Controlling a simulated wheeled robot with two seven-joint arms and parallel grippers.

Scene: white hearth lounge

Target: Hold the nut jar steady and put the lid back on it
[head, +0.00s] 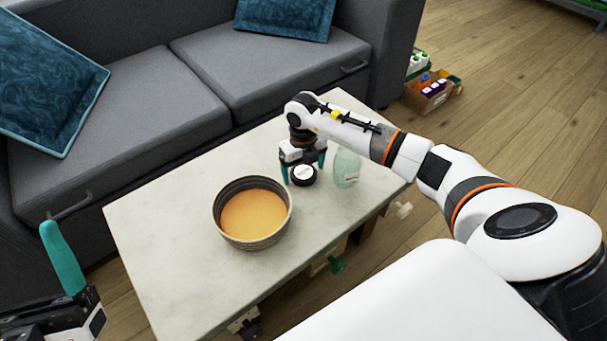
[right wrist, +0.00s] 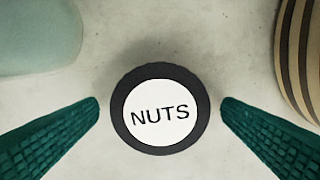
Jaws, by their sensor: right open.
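The lid (head: 303,176) is round and black with a white label. It lies on the pale table (head: 165,225), and in the right wrist view the lid (right wrist: 160,112) reads "NUTS". My right gripper (head: 304,174) is open above it, its teal fingers on either side of the lid; the right wrist view (right wrist: 160,112) shows gaps between the fingers and the rim. A pale green glass jar (head: 346,168) stands just right of the lid, its top partly hidden by my right arm. My left gripper (head: 68,268) is at the lower left, away from the table, with one teal finger visible.
A striped bowl with orange contents (head: 252,212) stands left of the lid. The grey sofa (head: 150,100) borders the table's far side. A box of items (head: 433,93) is on the floor. The table's left part is clear.

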